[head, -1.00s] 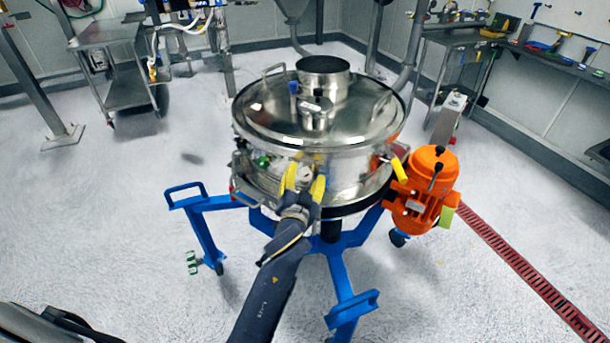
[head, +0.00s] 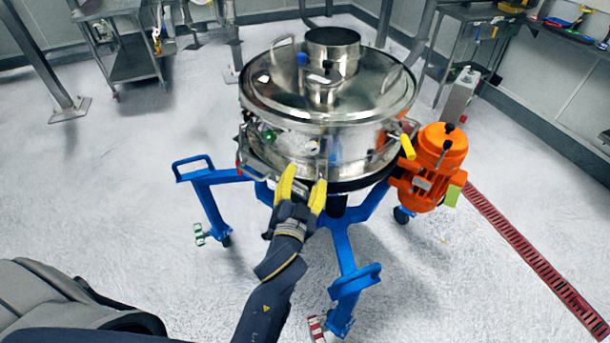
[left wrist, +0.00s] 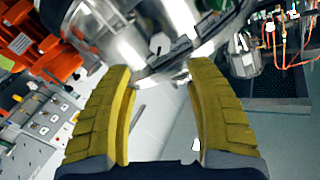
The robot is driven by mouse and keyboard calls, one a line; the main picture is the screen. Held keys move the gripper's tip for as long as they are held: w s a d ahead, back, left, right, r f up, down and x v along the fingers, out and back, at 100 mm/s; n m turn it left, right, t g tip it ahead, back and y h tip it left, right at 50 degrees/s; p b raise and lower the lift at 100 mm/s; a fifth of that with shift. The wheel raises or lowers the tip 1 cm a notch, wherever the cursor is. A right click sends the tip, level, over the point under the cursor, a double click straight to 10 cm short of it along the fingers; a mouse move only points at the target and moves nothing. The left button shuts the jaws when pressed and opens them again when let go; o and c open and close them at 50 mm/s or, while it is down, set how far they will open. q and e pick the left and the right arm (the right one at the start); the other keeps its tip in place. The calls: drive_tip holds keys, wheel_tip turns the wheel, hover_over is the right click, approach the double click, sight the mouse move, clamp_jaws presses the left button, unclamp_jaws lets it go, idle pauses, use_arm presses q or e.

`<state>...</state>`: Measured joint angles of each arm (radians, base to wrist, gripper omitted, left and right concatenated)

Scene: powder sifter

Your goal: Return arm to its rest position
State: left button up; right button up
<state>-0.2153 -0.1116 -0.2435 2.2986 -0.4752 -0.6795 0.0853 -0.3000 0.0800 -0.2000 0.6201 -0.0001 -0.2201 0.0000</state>
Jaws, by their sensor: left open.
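The powder sifter (head: 310,150) is a round steel drum with a lid and a central spout, on a blue wheeled frame (head: 345,250). My left gripper (head: 302,180) has yellow fingers and is in front of the drum's lower front side. Its fingers are apart with nothing between them. In the left wrist view, the open fingers (left wrist: 160,95) point at the steel drum (left wrist: 150,35), with a gap of floor showing between them. Whether a fingertip touches the drum is unclear. My right gripper is not in view.
An orange motor (head: 435,165) is attached at the sifter's right. A blue frame handle (head: 192,160) stands out at left. A red floor grate (head: 530,255) runs along the right. A steel cart (head: 125,50) stands at back left.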

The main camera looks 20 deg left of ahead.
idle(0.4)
use_arm(q)
drive_tip(key=s+d+f+m+g+h, duration=0.1)
drive_tip(key=f+g, duration=0.1)
drive_tip(key=f, duration=1)
drive_tip(key=s+d+f+g+h, duration=0.1)
drive_tip(key=d+f+g, duration=0.1)
drive_tip(key=f, duration=1)
drive_tip(key=s+d+f+m+g+h, duration=0.1)
drive_tip(key=f+g, duration=0.1)
drive_tip(key=f, duration=1)
drive_tip(key=s+a+f+g, duration=0.2)
drive_tip(key=s+f+g, duration=0.1)
drive_tip(key=s+f, duration=0.65)
drive_tip(key=s+a+f+g, duration=0.15)
drive_tip(key=s+f, duration=0.45)
drive_tip(key=f, duration=0.6)
drive_tip(key=s+a+f+g, duration=0.2)
drive_tip(key=s+a+f, duration=0.1)
drive_tip(key=s, duration=0.6)
drive_tip(key=s+a+f+n+g, duration=0.1)
drive_tip(key=s+f, duration=0.4)
drive_tip(key=s, duration=0.5)
drive_tip(key=s+a+f+n+g, duration=0.1)
drive_tip(key=s+a+f+g, duration=0.2)
drive_tip(key=s, duration=0.6)
wheel_tip(320, 180, down, 2)
drive_tip(key=a, duration=0.2)
drive_tip(key=shift+s+a+y, duration=0.3)
drive_tip(key=shift+y, duration=0.1)
